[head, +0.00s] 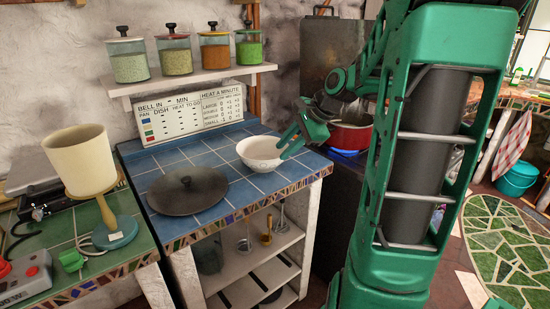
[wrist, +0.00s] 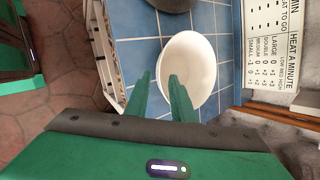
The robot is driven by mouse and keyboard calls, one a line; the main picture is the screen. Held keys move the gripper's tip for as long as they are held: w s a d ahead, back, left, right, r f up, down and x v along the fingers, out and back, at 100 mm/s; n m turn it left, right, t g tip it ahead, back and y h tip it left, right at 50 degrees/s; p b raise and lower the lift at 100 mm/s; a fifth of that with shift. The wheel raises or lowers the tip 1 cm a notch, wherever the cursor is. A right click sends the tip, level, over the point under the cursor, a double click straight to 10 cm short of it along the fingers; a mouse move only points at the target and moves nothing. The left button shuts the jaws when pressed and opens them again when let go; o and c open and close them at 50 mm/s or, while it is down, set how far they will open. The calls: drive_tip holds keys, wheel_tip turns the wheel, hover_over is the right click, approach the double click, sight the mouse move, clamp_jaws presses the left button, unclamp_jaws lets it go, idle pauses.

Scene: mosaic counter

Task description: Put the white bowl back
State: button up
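The white bowl (head: 262,155) sits upright on the blue tiled counter (head: 226,160), close to its right end. It also shows in the wrist view (wrist: 192,62), seen from above, and looks empty. My gripper (head: 291,143) is at the bowl's right side in the head view. In the wrist view my gripper (wrist: 160,76) has its two green fingers apart, with a gap between the tips. The bowl's near-left rim lies between them, one finger over the inside and one outside. I cannot tell whether either finger touches the bowl.
A dark round lid (head: 187,190) lies left of the bowl. A sign board (head: 190,116) stands behind, under a shelf (head: 195,78) with several jars. A red pot (head: 349,135) is at the right, beyond the counter. A lamp (head: 85,165) stands on the green counter at left.

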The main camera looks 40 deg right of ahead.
drive_tip(key=s+a+f+n+g+h, duration=0.1)
drive_tip(key=s+a+f+n+g, duration=0.1)
drive_tip(key=s+n, duration=0.5)
drive_tip(key=s+a+f+n+g+h, duration=0.1)
drive_tip(key=s+a+f+n+g, duration=0.2)
drive_tip(key=s, duration=1.7)
drive_tip(key=a+n+g, duration=0.1)
drive_tip(key=n, duration=0.3)
drive_tip(key=shift+s+a+f+g+h, duration=0.2)
drive_tip(key=shift+s+g+h, duration=0.1)
drive_tip(key=shift+g, duration=0.1)
